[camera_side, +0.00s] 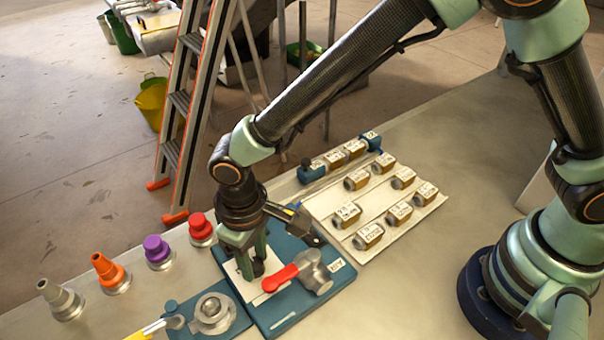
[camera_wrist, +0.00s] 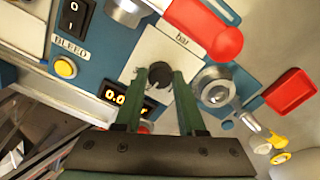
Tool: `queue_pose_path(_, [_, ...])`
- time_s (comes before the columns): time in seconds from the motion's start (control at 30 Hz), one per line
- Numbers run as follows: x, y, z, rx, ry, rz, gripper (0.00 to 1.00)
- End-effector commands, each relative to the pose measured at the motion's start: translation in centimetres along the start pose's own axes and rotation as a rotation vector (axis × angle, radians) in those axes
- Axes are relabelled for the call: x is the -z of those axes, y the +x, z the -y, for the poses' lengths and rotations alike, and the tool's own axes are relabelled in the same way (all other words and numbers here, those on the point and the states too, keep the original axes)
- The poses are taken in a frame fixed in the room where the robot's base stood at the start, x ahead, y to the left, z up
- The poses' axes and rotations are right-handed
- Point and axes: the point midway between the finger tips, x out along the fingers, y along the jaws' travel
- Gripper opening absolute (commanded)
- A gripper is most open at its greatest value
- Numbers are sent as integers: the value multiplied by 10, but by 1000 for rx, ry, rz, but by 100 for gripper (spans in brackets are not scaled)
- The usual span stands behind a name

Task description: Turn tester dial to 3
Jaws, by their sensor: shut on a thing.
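The tester is a blue unit (camera_side: 318,276) on the bench in the side view. Its dial (camera_wrist: 159,74) is a dark round knob on a white plate marked "bar" in the wrist view. My gripper (camera_wrist: 161,82) points down at the plate, with one green finger on each side of the dial, shut on it. In the side view my gripper (camera_side: 250,266) mostly hides the dial. The tester's display (camera_wrist: 115,97) starts "0.0"; its remaining digits are hidden by a finger. I cannot read the dial's setting.
A red-handled valve (camera_side: 283,276) sits close beside my gripper. A yellow button (camera_wrist: 65,68) and an O/I switch (camera_wrist: 76,16) are on the tester. Coloured fittings (camera_side: 158,250) stand to the left; a tray (camera_side: 330,218) of labelled brass parts lies behind right.

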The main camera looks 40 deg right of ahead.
Motion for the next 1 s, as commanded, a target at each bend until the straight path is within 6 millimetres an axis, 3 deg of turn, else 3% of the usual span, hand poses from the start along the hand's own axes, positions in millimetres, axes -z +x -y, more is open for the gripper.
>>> queue_pose_path(1.0, [0, -1, 0, -1, 887, 1, 0])
